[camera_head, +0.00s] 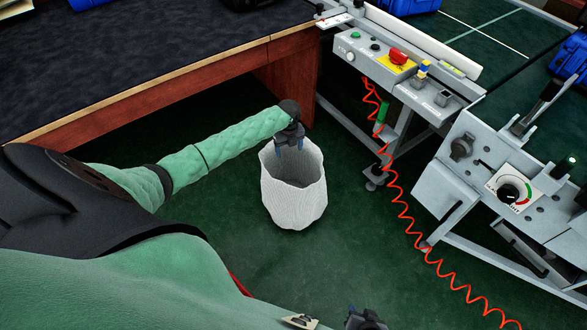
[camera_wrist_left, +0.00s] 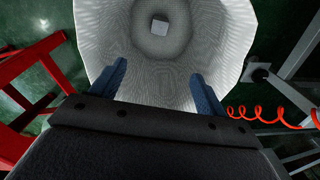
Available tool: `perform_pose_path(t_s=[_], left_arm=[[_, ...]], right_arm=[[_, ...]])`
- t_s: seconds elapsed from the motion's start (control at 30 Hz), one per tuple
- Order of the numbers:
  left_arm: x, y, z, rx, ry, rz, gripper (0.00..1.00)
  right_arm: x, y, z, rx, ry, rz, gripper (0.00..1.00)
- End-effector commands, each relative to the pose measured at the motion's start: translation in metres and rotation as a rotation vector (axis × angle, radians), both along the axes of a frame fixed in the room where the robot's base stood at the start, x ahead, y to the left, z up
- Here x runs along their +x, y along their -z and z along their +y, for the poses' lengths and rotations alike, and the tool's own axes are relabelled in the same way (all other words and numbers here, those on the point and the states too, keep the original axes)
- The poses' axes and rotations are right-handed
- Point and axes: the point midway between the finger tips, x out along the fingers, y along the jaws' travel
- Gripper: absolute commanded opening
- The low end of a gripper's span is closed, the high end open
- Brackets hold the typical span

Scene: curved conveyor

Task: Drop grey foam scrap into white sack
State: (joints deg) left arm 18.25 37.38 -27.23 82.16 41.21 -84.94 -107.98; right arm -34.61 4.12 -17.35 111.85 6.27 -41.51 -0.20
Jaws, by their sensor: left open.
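The white sack (camera_head: 292,205) stands upright and open on the green floor in the head view. My left gripper (camera_head: 289,147) is over the far part of its mouth, pointing down. In the left wrist view the sack (camera_wrist_left: 225,45) lies below my left gripper (camera_wrist_left: 158,70), whose two blue fingers are apart with nothing between them. A small light grey block, which looks like the grey foam scrap (camera_wrist_left: 160,26), lies at the bottom inside the sack. My right gripper (camera_head: 365,320) shows only partly at the bottom edge of the head view; its fingers are not clear.
A desk with a dark top (camera_head: 130,55) and wooden sides stands behind and left of the sack. A grey conveyor frame with a control panel (camera_head: 385,60) is at the right. A coiled red hose (camera_head: 400,205) hangs to the floor.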

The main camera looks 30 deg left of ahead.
Motion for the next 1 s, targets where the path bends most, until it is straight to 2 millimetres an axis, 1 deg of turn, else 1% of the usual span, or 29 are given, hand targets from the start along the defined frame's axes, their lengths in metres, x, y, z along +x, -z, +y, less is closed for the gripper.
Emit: perform_pose_path(t_s=[0.03, 0.1, 0.2, 0.33, 0.5, 0.87, 1.0], left_arm=[[0.001, -0.010, 0.001, 0.001, 0.001, -0.003, 0.74], [0.000, -0.020, 0.001, 0.002, 0.001, -0.003, 0.74], [0.000, -0.033, 0.001, 0.001, 0.001, -0.002, 0.74], [0.000, -0.043, 0.001, 0.001, 0.000, 0.000, 0.74], [0.000, -0.048, 0.000, 0.001, 0.000, 0.001, 0.74], [0.000, -0.048, 0.000, 0.000, -0.001, 0.000, 0.74], [0.000, -0.048, 0.000, 0.000, -0.054, 0.000, 0.74]], right_arm=[[0.000, -0.001, 0.000, 0.000, 0.000, 0.000, 0.36], [0.001, -0.002, 0.000, 0.000, 0.000, 0.000, 0.36], [0.001, -0.003, 0.000, 0.000, 0.000, -0.001, 0.36], [0.002, -0.003, 0.000, 0.000, 0.000, -0.003, 0.36], [0.003, -0.004, 0.000, 0.001, 0.000, -0.004, 0.36], [0.003, -0.003, -0.001, 0.000, 0.001, -0.004, 0.36], [0.002, -0.003, -0.001, -0.001, 0.001, -0.004, 0.36]])
